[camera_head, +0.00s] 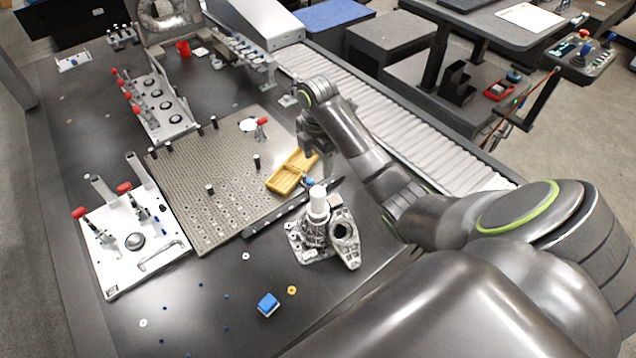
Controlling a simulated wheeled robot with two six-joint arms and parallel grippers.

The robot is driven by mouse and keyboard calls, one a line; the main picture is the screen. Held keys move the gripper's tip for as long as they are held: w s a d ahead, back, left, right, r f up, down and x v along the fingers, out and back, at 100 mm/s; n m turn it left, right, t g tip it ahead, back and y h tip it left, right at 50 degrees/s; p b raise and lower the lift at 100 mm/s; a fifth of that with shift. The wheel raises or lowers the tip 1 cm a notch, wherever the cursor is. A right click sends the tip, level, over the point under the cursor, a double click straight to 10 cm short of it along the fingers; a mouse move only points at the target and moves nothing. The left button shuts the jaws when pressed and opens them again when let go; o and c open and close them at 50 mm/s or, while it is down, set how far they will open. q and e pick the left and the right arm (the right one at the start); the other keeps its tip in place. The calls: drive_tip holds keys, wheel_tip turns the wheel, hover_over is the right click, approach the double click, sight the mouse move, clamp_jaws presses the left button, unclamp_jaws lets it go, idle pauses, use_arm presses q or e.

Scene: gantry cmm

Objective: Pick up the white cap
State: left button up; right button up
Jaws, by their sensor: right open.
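A white cylindrical cap (318,200) stands upright on top of a grey metal casting (318,243) near the middle of the table. My right arm comes in from the right and reaches over the table. My right gripper (318,165) points down at the right edge of a yellow tray (283,183), behind the white cap and apart from it. It is open, though its fingertips are small and partly hidden. My left gripper is out of view.
A perforated plate (205,185) with black pegs lies left of the tray. A dark bar (285,212) lies between plate and casting. A white fixture plate (115,262) with red-handled clamps is at left. A blue block (268,304) lies in front. A roller conveyor (400,125) runs behind.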

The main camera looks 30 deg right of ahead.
sight(318, 191)
wheel_tip(318, 191, down, 11)
drive_tip(key=b, duration=0.9)
drive_tip(key=shift+b, duration=0.35)
drive_tip(key=shift+f, duration=0.4)
drive_tip(key=shift+s+a+f+p, duration=0.15)
drive_tip(key=shift+f+p, duration=0.2)
drive_tip(key=shift+f, duration=0.2)
drive_tip(key=f, duration=0.1)
drive_tip(key=f+p, duration=0.1)
drive_tip(key=f, duration=0.1)
drive_tip(key=shift+s+f, duration=0.2)
drive_tip(key=shift+f, duration=0.05)
drive_tip(key=shift+w+f, duration=0.1)
drive_tip(key=shift+f, duration=0.2)
drive_tip(key=c, duration=1.1)
